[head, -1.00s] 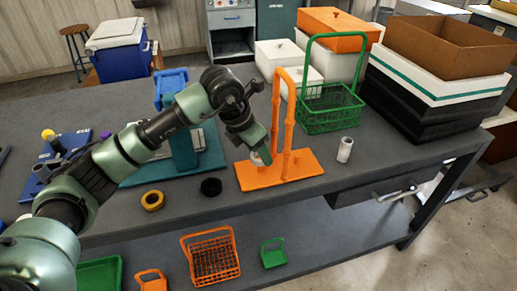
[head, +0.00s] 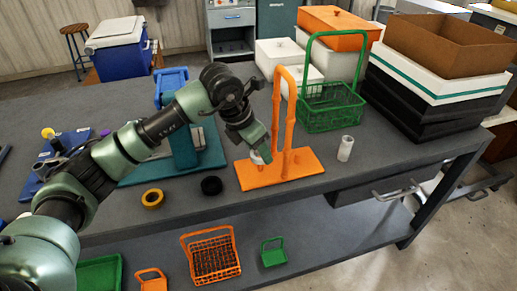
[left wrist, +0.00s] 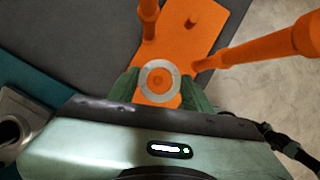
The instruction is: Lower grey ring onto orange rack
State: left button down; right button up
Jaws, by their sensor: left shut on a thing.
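The orange rack (head: 300,167) is a flat base with a tall arched handle, standing near the table's front edge. My left gripper (head: 258,156) points down at the base's left part, beside the handle's left post. It is shut on the grey ring (left wrist: 176,80), which lies flat between the fingers in the left wrist view. A round orange shape, apparently a peg, shows through the ring's hole, roughly centred. I cannot tell whether the ring is around it or just above. In the head view the ring is partly hidden by the gripper. My right gripper is out of view.
A yellow ring (head: 153,198) and a black ring (head: 212,186) lie left of the rack. A white cylinder (head: 345,148) stands to its right and a green basket (head: 332,112) behind. A teal stand (head: 183,140) is behind my left arm.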

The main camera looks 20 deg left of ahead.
pick_arm(q)
jog(key=shift+f+b, duration=0.2)
jog(key=shift+b, duration=0.25)
dwell(0.4)
jog(key=shift+f, duration=0.15)
dwell(0.5)
jog(key=shift+f+b, duration=1.3)
jog(key=shift+f, duration=0.15)
jog(key=shift+a+f+b, duration=0.15)
jog(key=shift+f+b, duration=0.25)
dwell(0.6)
jog(key=shift+c, duration=0.3)
grip_release()
jog(key=shift+s+f, duration=0.1)
